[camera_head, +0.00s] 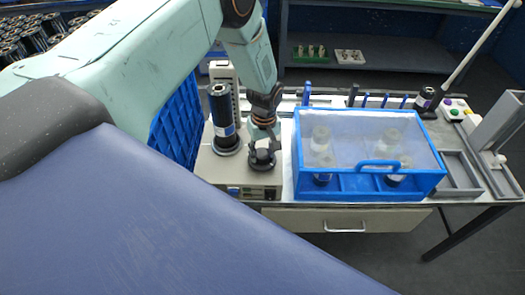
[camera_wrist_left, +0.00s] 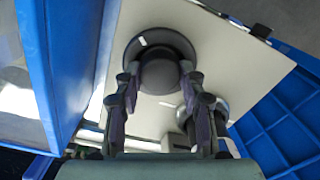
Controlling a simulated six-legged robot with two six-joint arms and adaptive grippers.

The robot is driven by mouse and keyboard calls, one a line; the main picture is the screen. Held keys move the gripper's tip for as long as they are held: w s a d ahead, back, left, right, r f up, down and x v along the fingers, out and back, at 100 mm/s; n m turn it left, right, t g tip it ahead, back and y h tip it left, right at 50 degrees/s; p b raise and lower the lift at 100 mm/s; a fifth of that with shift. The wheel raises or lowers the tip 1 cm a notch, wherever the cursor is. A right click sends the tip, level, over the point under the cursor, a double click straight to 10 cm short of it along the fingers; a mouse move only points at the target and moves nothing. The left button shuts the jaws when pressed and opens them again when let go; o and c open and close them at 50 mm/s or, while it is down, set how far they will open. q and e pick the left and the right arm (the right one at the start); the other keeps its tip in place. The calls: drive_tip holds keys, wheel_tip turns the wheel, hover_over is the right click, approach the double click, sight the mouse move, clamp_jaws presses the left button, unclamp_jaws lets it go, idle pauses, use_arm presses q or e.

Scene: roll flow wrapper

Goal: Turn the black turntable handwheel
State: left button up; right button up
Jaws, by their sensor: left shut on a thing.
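The black turntable handwheel (camera_head: 262,158) sits on top of the pale machine box, near its front. In the left wrist view it is a dark round disc (camera_wrist_left: 140,46) with a rounded knob in the middle. My left gripper (camera_head: 262,138) reaches down onto it from above. In the left wrist view the fingers (camera_wrist_left: 158,78) lie on either side of the knob and are shut on it. Part of the handwheel is hidden by the gripper in the head view. My right gripper is not in view.
A black roll (camera_head: 222,117) stands upright on the box, close left of the gripper. A blue-framed clear case (camera_head: 350,186) with bottles stands close right. A blue crate (camera_head: 176,122) is at the left. Trays (camera_head: 457,173) lie farther right.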

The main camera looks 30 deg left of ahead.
sight(264, 154)
use_arm(q)
drive_tip(key=o, duration=1.1)
drive_tip(key=shift+o, duration=0.2)
drive_tip(key=shift+r, duration=0.1)
wheel_tip(264, 154, up, 12)
drive_tip(key=shift+w, duration=0.2)
drive_tip(key=shift+d, duration=0.1)
